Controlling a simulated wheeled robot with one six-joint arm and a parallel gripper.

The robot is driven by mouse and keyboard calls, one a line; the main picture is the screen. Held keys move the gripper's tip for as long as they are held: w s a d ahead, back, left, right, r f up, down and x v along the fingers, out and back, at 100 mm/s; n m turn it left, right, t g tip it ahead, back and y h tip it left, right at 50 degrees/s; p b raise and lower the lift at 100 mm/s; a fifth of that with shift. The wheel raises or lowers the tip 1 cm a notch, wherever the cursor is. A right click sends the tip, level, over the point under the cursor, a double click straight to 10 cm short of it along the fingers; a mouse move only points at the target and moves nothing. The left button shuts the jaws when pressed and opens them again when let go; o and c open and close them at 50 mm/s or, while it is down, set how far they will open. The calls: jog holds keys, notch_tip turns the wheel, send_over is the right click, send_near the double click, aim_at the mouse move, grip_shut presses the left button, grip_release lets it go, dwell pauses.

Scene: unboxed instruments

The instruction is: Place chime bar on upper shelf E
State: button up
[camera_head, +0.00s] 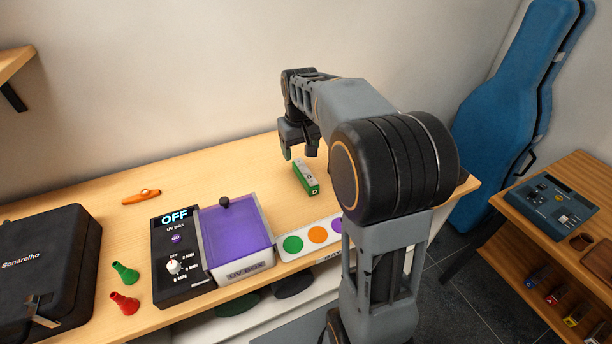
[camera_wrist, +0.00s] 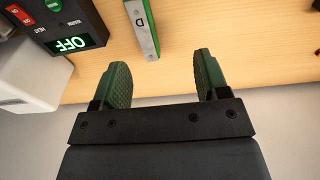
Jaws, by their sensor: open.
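A green chime bar with a silvery top (camera_head: 306,177) lies on the wooden workbench. My gripper (camera_head: 298,151) is open and empty, above the bench just behind the bar. In the wrist view, its two green-padded fingers (camera_wrist: 163,75) are spread apart, and the bar lies beyond their tips, not between them. No shelf marked E can be made out in either view.
A purple-lidded UV box (camera_head: 236,235), a card with coloured dots (camera_head: 293,244) and a black case (camera_head: 50,262) stand on the bench. A wooden shelf unit (camera_head: 560,180) at right holds several small coloured items below. A wall shelf (camera_head: 14,62) shows upper left.

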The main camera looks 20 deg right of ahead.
jog(key=g, duration=0.1)
send_over(305, 171)
notch_tip(305, 171, down, 3)
notch_tip(305, 171, down, 7)
jog(key=shift+a+f, duration=0.1)
jog(key=shift+f+p, duration=0.85)
jog(key=shift+f, duration=2.35)
jog(key=shift+c, duration=0.2)
jog(key=shift+w, duration=0.1)
jog(key=c, duration=1.1)
jog(key=shift+r, duration=0.2)
